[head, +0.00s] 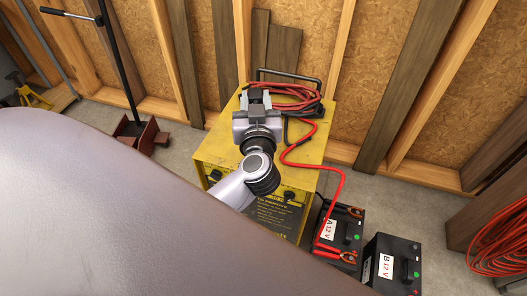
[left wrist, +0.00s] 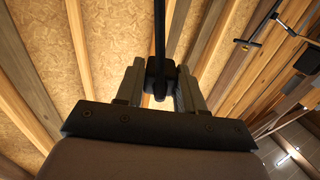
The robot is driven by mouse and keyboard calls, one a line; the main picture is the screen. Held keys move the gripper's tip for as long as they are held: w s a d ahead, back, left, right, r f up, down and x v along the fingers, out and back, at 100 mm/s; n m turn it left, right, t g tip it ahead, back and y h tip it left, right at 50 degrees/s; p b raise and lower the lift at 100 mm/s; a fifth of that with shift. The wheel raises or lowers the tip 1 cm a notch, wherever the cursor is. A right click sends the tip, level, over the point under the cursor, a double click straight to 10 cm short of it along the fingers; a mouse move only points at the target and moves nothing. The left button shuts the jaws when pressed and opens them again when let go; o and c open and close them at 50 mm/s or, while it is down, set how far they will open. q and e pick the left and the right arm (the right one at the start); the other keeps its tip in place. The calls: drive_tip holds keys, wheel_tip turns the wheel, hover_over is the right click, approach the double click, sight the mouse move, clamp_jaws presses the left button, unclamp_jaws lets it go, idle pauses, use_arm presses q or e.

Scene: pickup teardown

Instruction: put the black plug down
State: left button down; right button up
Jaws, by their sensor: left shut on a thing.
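My left gripper (head: 257,97) is over the top of the yellow machine (head: 222,146) in the head view. In the left wrist view the gripper (left wrist: 161,92) is shut on the black plug (left wrist: 161,72), a dark block between its two grey fingers. A black cord runs up from the plug to the top of that picture. In the head view the plug is a small dark patch between the fingers, partly hidden by the gripper. I cannot tell whether the plug touches the machine's top. My right gripper is not in view.
Coiled red cables (head: 297,95) lie at the machine's back, near its black handle (head: 290,74). One red cable runs to a red clamp (head: 328,250) at battery A (head: 343,228); battery B (head: 392,262) stands beside it. A red floor jack (head: 140,134) stands left.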

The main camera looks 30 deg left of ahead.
use_arm(q)
wheel_tip(320, 180, down, 15)
drive_tip(key=b, duration=0.7)
drive_tip(key=shift+f+b, duration=0.1)
drive_tip(key=shift+b, duration=0.3)
drive_tip(key=shift+f, duration=0.45)
wheel_tip(320, 180, down, 4)
drive_tip(key=b, duration=0.2)
drive_tip(key=shift+f+b, duration=0.1)
drive_tip(key=shift+b, duration=0.3)
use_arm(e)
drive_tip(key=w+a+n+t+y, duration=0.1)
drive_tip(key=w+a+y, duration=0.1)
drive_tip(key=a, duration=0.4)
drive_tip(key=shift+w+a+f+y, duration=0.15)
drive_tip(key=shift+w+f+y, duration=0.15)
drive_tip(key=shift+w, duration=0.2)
use_arm(q)
drive_tip(key=shift+f, duration=0.25)
